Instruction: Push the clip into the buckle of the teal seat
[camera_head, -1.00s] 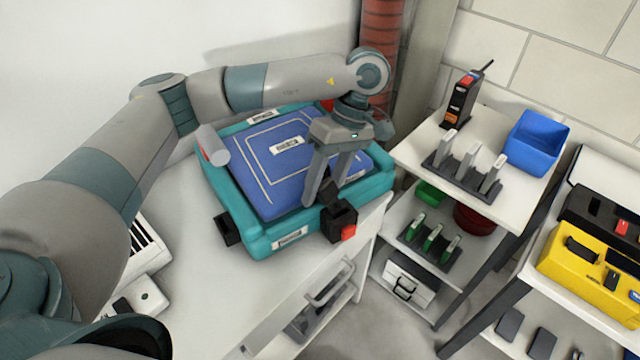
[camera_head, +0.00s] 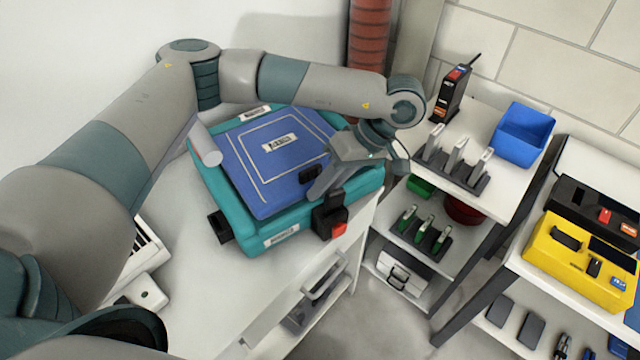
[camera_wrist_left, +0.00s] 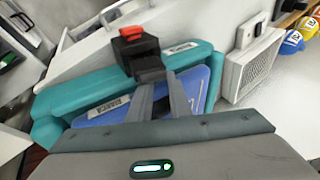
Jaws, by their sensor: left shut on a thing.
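The teal seat (camera_head: 290,240) with a blue top panel (camera_head: 270,165) lies on the white bench. Its black buckle (camera_head: 328,220) with a red button (camera_head: 339,230) sits on the front right side; it also shows in the left wrist view (camera_wrist_left: 135,48). My left gripper (camera_head: 315,188) is just above the buckle, tilted, its fingers coming from the upper right. In the left wrist view its fingertips (camera_wrist_left: 159,80) are shut on the black clip (camera_wrist_left: 151,73), right against the buckle. The fingers partly hide the clip; I cannot tell how deep it sits. My right gripper is not in view.
A white shelf rack (camera_head: 500,180) with a blue bin (camera_head: 524,133) and a grey holder (camera_head: 455,170) stands at right. A yellow case (camera_head: 590,260) is on the far-right shelf. A grey-white cylinder (camera_head: 207,148) is at the seat's left edge.

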